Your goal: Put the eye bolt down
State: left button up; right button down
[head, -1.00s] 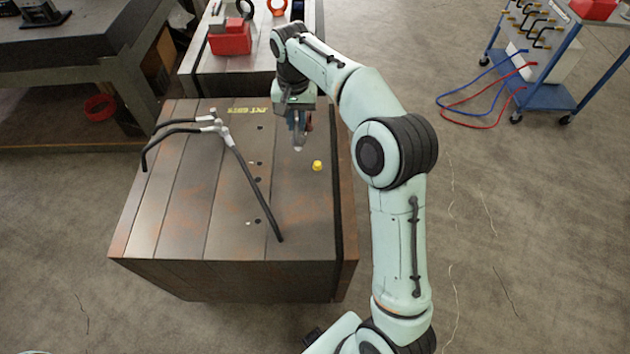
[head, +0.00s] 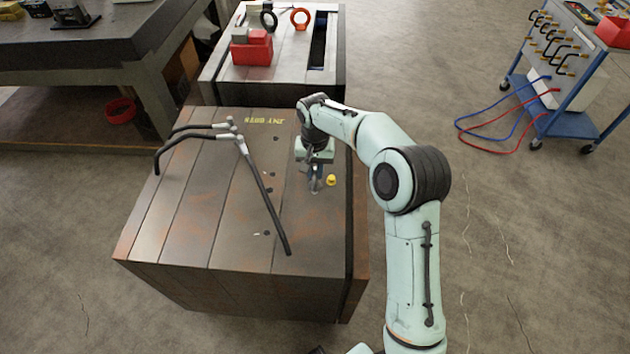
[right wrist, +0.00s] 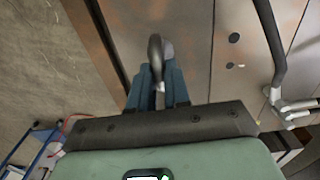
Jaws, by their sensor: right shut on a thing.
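My right gripper (head: 315,180) points down over the right part of the near mould base (head: 185,225). It is shut on the eye bolt, whose dark grey curved ring (right wrist: 156,50) shows between the blue fingers in the right wrist view. In the head view only a small grey bit of the bolt shows at the fingertips. I cannot tell whether the bolt touches the steel top. A small yellow plug (head: 331,180) sits just right of the fingers. My left gripper is not in view.
A black hose set with grey fittings (head: 262,185) lies across the near base, left of my gripper. The rear base (head: 290,75) carries a red box (head: 251,50), an orange ring (head: 300,18) and a dark ring (head: 268,19). A blue trolley (head: 560,120) stands right. The front right top is clear.

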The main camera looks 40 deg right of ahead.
jog(key=shift+f, duration=2.4)
jog(key=c, duration=1.5)
grip_release()
jog(key=shift+f, duration=0.25)
jog(key=o, duration=0.4)
notch_tip(320, 180, up, 12)
jog(key=shift+r+p, duration=0.25)
jog(key=shift+p, duration=0.3)
